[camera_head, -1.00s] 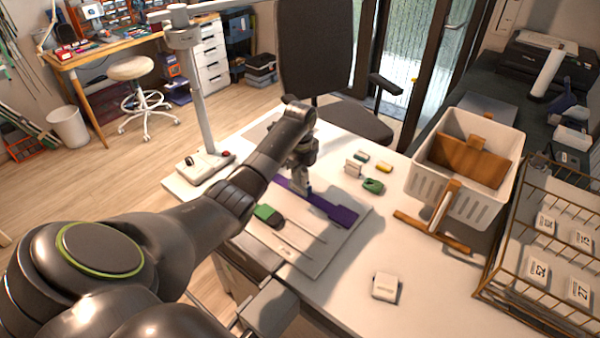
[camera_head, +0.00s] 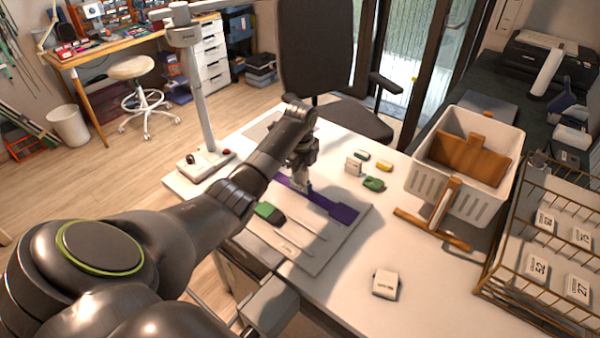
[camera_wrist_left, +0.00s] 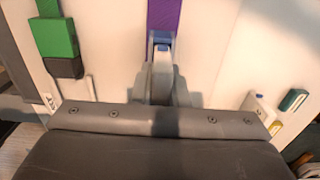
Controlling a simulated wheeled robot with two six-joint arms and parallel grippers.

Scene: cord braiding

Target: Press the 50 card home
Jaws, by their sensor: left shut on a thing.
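My left gripper (camera_head: 304,188) reaches down over the purple strip (camera_head: 343,213) on a pale board (camera_head: 322,258). In the left wrist view its fingers (camera_wrist_left: 161,48) are closed around a small blue piece (camera_wrist_left: 162,37), in line with the purple strip (camera_wrist_left: 163,14). I cannot tell whether the piece touches the strip. White numbered cards lie in a wire rack at the right; one reads 52 (camera_head: 537,267) and another 27 (camera_head: 577,289). A white block (camera_head: 385,284) lies on the table, its marking unreadable. I cannot pick out a 50. My right gripper is not in view.
A green-and-black piece (camera_head: 268,213) sits on the board beside thin pale strands. Small green and yellow pieces (camera_head: 384,166) lie farther back. A white basket (camera_head: 456,190) and the wire rack (camera_head: 482,285) stand at the right. The table's front middle is mostly clear.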

